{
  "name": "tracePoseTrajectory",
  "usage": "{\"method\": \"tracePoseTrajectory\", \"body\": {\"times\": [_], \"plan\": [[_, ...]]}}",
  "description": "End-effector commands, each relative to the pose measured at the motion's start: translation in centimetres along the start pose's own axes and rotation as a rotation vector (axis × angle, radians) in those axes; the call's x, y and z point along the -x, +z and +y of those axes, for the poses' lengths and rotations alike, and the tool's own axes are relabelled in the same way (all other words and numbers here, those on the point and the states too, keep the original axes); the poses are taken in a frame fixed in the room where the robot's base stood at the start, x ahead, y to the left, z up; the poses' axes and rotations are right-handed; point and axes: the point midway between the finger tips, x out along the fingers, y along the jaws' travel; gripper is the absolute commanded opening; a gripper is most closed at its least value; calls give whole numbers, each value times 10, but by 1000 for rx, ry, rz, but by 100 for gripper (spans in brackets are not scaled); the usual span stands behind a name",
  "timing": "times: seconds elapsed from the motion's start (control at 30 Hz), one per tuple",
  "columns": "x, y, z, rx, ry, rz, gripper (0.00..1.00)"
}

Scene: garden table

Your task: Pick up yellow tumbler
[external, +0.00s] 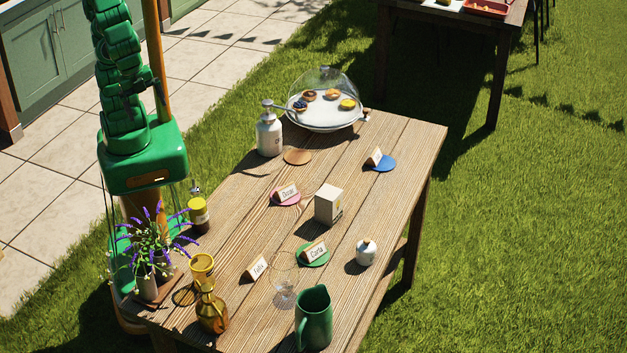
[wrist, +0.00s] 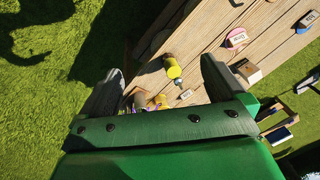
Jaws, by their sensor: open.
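The yellow tumbler (external: 203,268) stands at the near left of the wooden table, beside the flower pot and just behind an amber bottle. In the wrist view a small yellow patch (wrist: 160,101), apparently the tumbler, shows just above the edge of my gripper, which may hide part of it. My gripper (wrist: 158,78) is open, its two fingers wide apart with nothing held between them. It is high above the table. In the external view my green arm stands at the left, and the gripper is out of the frame.
Near the tumbler are a yellow-and-dark jar (external: 198,213), purple flowers (external: 150,245), the amber bottle (external: 212,310), a Felix card (external: 257,267) and a clear glass (external: 284,288). A green pitcher (external: 314,318) and white box (external: 328,204) stand farther right.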

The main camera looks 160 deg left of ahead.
Motion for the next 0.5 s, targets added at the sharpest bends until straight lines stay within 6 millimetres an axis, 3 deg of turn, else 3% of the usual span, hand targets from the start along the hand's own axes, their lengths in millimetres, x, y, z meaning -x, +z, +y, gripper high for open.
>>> {"method": "tracePoseTrajectory", "body": {"times": [0.2, 0.5], "plan": [[-4, -76, -40, 55, -93, 184, 97], [9, -199, -105, 74, -222, 521, 97]]}}
